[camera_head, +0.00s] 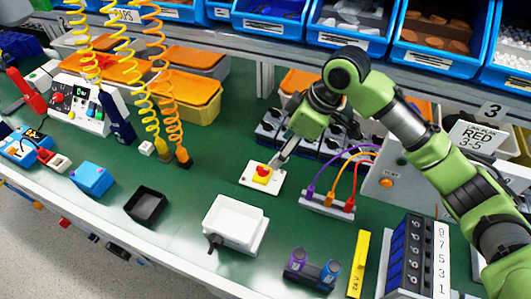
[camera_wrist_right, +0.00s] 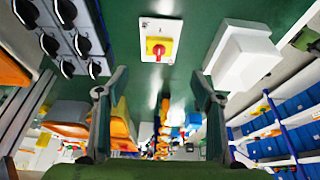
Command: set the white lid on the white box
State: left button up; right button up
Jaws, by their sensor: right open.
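The white box (camera_head: 234,222) stands on the green bench at front centre, with a black fitting on its near left side. A pale flat edge shows along its right side; I cannot tell whether that is a separate piece. In the right wrist view the box (camera_wrist_right: 250,62) is at upper right. A flat white plate (camera_head: 250,179), which seems to be the lid, lies behind the box and carries a yellow and red rotary switch (camera_head: 263,173). The plate also shows in the wrist view (camera_wrist_right: 160,24). My right gripper (camera_head: 281,163) is open and empty, just beside the plate's far right edge.
A black open tray (camera_head: 146,206) lies left of the box. A terminal block with coloured wires (camera_head: 327,203) stands right of the plate. Black-knobbed units (camera_head: 270,127) stand behind. Blue and purple parts (camera_head: 310,270) and a yellow bar (camera_head: 358,265) lie at front.

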aim_at(264, 168)
jog(key=x, duration=0.8)
jog(key=shift+w+a, duration=0.1)
jog(key=shift+a, duration=0.05)
jog(key=shift+w+a+f+p, duration=0.15)
jog(key=shift+a+f+p, duration=0.15)
jog(key=shift+f, duration=0.15)
jog(key=x, duration=0.3)
jog(key=shift+a+f+p, duration=0.2)
jog(key=shift+f+p, duration=0.05)
jog(key=shift+p, duration=0.05)
jog(key=shift+w+a+f, duration=0.15)
jog(key=shift+f, duration=0.25)
pick_arm(q)
jog(key=shift+s+r, duration=0.55)
jog(key=shift+s, duration=0.15)
jog(key=shift+s, duration=0.1)
jog(key=shift+s, duration=0.15)
pick_arm(e)
jog(key=c, duration=1.2)
